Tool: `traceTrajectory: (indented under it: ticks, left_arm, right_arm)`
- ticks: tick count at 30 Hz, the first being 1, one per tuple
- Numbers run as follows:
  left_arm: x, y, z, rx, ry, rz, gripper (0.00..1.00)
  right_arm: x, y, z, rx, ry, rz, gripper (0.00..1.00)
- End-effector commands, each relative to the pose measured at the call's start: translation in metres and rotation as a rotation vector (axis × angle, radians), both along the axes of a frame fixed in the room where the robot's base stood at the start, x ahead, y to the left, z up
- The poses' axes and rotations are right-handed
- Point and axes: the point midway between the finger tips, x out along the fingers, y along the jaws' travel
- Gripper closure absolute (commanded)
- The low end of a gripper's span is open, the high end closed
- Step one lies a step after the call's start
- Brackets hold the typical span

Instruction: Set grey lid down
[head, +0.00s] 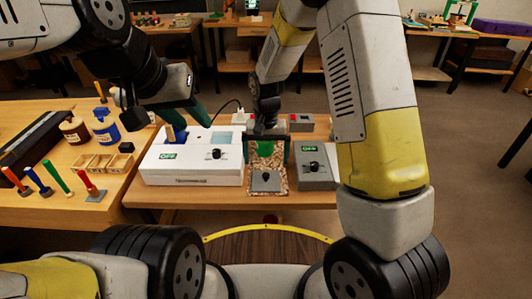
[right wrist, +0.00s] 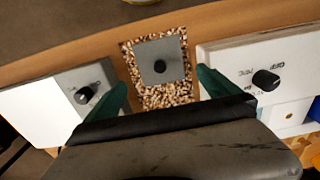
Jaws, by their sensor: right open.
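The grey lid (head: 266,181) is a small square plate with a dark round knob. It lies flat on a speckled, cork-like mat (head: 281,166). In the right wrist view the lid (right wrist: 171,50) lies on the mat (right wrist: 165,97), just beyond my fingertips. My right gripper (head: 266,157) is open above the mat, behind the lid in the head view; its green fingers (right wrist: 163,90) are apart with no lid between them. My left gripper (head: 194,112) hangs over the white box at left; its fingers overlap, so its opening is unclear.
A white box (head: 192,164) with a knob and OFF display stands left of the mat. A grey box (head: 317,170) with a knob and display stands right of it. The left table holds jars, a wooden tray (head: 101,163) and several coloured-handled tools. Bare wood (head: 240,199) shows in front.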

Motion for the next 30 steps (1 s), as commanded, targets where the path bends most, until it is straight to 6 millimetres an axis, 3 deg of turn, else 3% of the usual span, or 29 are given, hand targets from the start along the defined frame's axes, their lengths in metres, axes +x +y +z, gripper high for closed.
traceTrajectory:
  ticks: [3,11,16,24,30]
  left_arm:
    - [0.0,0.0,0.0,0.0,0.0,0.0,0.64]
    - [0.0,0.0,0.0,0.0,0.0,0.0,0.64]
    - [0.0,0.0,0.0,0.0,0.0,0.0,0.64]
    - [0.0,0.0,0.0,0.0,0.0,0.0,0.64]
    - [0.0,0.0,0.0,0.0,0.0,0.0,0.64]
  right_arm:
    - [0.001,0.0,0.021,0.001,-0.003,0.0,0.0]
    - [-0.001,-0.004,0.05,0.012,-0.011,-0.002,0.0]
    - [-0.015,-0.03,0.105,0.074,-0.077,-0.007,0.0]
    - [-0.076,-0.087,0.201,0.173,-0.25,0.008,0.0]
    - [-0.135,-0.12,0.243,0.199,-0.395,0.027,0.0]
